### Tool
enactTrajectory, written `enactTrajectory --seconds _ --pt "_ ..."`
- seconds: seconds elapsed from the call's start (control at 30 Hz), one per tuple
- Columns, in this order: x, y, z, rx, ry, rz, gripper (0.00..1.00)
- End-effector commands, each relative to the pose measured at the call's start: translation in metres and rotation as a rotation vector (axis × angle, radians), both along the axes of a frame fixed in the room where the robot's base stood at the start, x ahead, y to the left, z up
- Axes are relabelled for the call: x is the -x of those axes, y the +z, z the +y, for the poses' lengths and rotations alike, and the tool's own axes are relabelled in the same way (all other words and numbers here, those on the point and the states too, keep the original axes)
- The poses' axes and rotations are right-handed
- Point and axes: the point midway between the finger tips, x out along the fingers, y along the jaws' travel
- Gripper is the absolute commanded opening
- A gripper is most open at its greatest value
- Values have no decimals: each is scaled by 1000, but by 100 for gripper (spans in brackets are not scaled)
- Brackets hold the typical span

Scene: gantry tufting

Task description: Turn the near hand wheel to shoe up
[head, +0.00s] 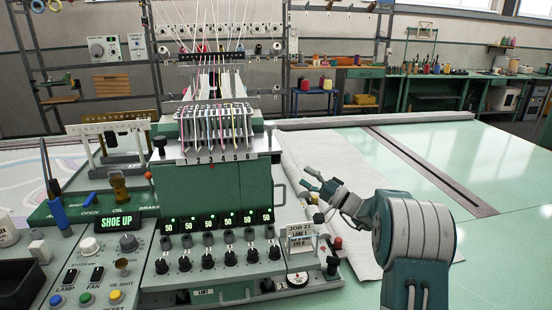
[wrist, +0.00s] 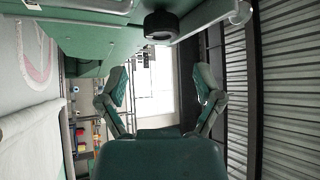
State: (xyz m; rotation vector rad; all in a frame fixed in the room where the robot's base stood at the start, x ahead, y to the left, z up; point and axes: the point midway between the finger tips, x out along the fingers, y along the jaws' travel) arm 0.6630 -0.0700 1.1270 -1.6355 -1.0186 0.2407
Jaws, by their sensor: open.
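A black round wheel or knob (wrist: 160,25) shows at the top of the wrist view, on the green machine beside a pale bar. I cannot tell for sure whether it is the near hand wheel. In the head view no hand wheel shows clearly. My gripper (head: 307,179) is to the right of the machine head, over the pale cloth, open and empty. In the wrist view its two fingers (wrist: 159,88) are spread wide, apart from the black wheel.
The green machine head (head: 225,185) carries numbered needles, displays reading 50 and black knobs. A card holder (head: 300,238) and small knobs stand at its right corner. Pale cloth (head: 335,170) lies on the green bed (head: 500,235), which is mostly clear. Benches line the back.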

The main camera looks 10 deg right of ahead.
Motion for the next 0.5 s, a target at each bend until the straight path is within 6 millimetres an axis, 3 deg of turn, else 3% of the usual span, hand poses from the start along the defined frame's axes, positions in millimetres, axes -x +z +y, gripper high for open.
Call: enactTrajectory --seconds 0.17,0.5 --pt "-4 1 4 3 -20 -23 84" --pt "-40 22 46 4 -17 -23 84"
